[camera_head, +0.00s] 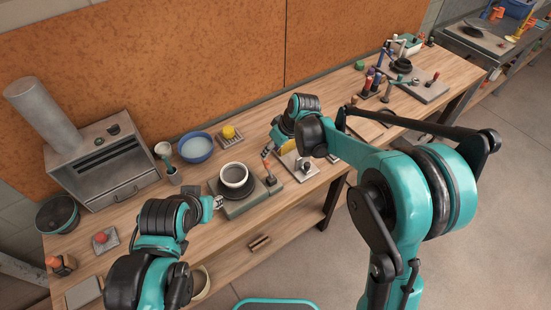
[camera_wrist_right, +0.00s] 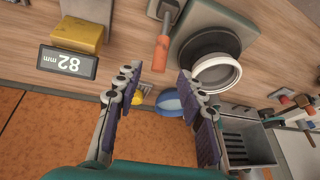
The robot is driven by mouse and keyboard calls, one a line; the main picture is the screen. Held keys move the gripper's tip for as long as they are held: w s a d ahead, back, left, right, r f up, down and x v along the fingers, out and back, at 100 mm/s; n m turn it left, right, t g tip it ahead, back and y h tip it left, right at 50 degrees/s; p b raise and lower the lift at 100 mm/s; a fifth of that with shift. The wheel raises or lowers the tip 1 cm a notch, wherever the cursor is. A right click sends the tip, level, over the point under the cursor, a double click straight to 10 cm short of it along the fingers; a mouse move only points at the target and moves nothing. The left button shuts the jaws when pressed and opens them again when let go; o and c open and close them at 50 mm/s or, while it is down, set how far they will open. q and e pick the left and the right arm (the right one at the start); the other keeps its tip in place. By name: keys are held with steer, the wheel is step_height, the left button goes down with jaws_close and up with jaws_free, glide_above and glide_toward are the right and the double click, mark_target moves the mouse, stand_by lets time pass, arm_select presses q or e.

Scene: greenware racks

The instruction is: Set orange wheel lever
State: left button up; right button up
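The orange-handled lever (camera_head: 266,163) stands on a small grey block beside the wheel (camera_head: 238,200), which carries a dark disc and a white-rimmed bowl (camera_head: 234,174). In the right wrist view the orange lever handle (camera_wrist_right: 160,54) points down toward the gap between my right gripper's fingers (camera_wrist_right: 159,76). These fingers are spread wide, with nothing between them; the handle looks just beyond the tips. In the head view my right gripper (camera_head: 284,147) is largely hidden by its own wrist. My left gripper (camera_head: 217,202) is near the wheel's front left; its fingers are too small to read.
A yellow block (camera_wrist_right: 78,34) and an "82 mm" sign (camera_wrist_right: 68,63) lie to one side of the lever. A blue bowl (camera_head: 196,147), a yellow sponge (camera_head: 229,132) and a grey kiln (camera_head: 105,165) stand farther along the bench. Tools crowd its right part.

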mark_target(267, 166)
steer(key=b+x, duration=0.1)
steer(key=x, duration=0.6)
steer(key=shift+w+a+f, duration=0.1)
steer(key=shift+f, duration=0.25)
jaws_close()
